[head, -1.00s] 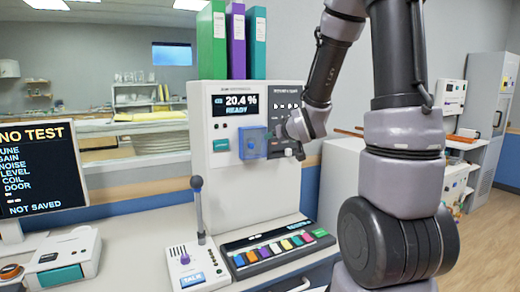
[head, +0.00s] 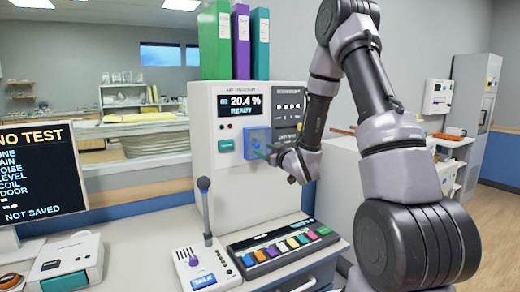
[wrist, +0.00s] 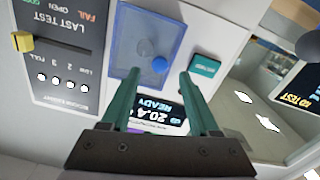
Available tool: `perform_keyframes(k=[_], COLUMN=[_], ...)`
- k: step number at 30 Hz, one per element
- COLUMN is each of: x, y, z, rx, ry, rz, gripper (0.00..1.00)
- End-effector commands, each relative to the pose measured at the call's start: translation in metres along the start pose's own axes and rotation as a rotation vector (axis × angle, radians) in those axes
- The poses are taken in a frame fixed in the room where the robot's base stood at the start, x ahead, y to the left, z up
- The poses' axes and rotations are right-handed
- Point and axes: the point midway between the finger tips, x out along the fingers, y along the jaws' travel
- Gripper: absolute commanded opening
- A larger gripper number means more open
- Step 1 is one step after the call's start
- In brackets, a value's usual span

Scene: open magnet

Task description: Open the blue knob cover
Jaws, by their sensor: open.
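The blue knob cover (head: 257,137) is a translucent blue square on the front of the white console, right of the teal button. In the wrist view the cover (wrist: 143,45) looks flat against the panel, with a round blue knob (wrist: 159,64) near its corner. My gripper (head: 263,152) is at the cover's lower right in the head view, and its fingers partly overlap it. In the wrist view my gripper (wrist: 159,76) is open and empty, its two green fingers either side of the knob's line. Whether a fingertip touches the cover I cannot tell.
The console display (head: 244,105) reads 20.4 % READY. A teal button (head: 226,145) sits left of the cover. A dark panel (head: 290,105) with a yellow slider (wrist: 22,41) adjoins it. Below stand a microphone (head: 205,215) and a coloured key strip (head: 285,247). Binders (head: 240,42) stand on top.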

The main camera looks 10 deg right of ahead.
Motion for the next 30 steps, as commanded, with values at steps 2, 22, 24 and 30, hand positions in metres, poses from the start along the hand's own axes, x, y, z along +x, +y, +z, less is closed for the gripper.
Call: perform_keyframes(k=[2, 22, 24, 30], x=[0.014, 0.040, 0.040, 0.040], y=[0.000, 0.000, 0.000, 0.000], z=[0.000, 0.000, 0.000, 0.000], rx=[0.000, 0.000, 0.000, 0.000], ry=[0.001, -0.001, -0.001, -0.001], rz=[-0.001, 0.000, 0.000, 0.000], gripper=[0.62, 0.20, 0.00, 0.00])
